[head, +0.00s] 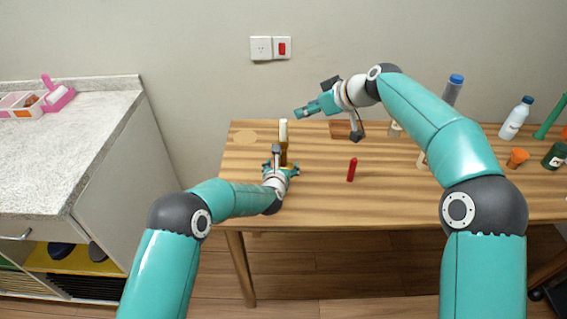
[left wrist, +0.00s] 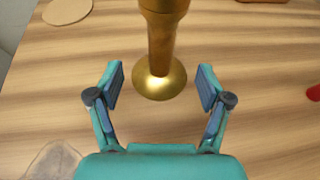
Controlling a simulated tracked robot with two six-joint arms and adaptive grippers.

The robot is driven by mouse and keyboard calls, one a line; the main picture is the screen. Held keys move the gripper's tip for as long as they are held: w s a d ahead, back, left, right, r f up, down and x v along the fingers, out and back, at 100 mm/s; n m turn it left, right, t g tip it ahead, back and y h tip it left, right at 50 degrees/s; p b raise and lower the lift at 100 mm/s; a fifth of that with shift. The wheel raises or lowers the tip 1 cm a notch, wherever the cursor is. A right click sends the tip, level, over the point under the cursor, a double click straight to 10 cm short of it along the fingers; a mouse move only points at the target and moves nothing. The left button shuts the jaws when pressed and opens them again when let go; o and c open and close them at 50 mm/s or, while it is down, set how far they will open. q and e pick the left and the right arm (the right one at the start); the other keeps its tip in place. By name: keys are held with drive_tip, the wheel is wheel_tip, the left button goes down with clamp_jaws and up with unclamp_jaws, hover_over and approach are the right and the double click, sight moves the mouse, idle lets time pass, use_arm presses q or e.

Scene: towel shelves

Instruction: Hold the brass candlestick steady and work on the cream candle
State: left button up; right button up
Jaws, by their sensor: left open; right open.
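The brass candlestick (left wrist: 160,75) stands on the wooden table; its round foot and stem show in the left wrist view. In the head view the cream candle (head: 283,130) sits upright on top of the candlestick (head: 284,157), whose lower part is hidden behind my left gripper. My left gripper (head: 282,168) is open; in the left wrist view its fingers (left wrist: 160,85) are on either side of the candlestick, apart from it. My right gripper (head: 303,113) is open and empty, up and to the right of the candle.
A round tan mat (head: 246,137) lies at the left and a brown board (head: 341,129) at the back. Bottles (head: 515,117) and an orange cup (head: 517,157) stand at the right.

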sight(283, 164)
use_arm(q)
drive_tip(key=shift+x, duration=1.55)
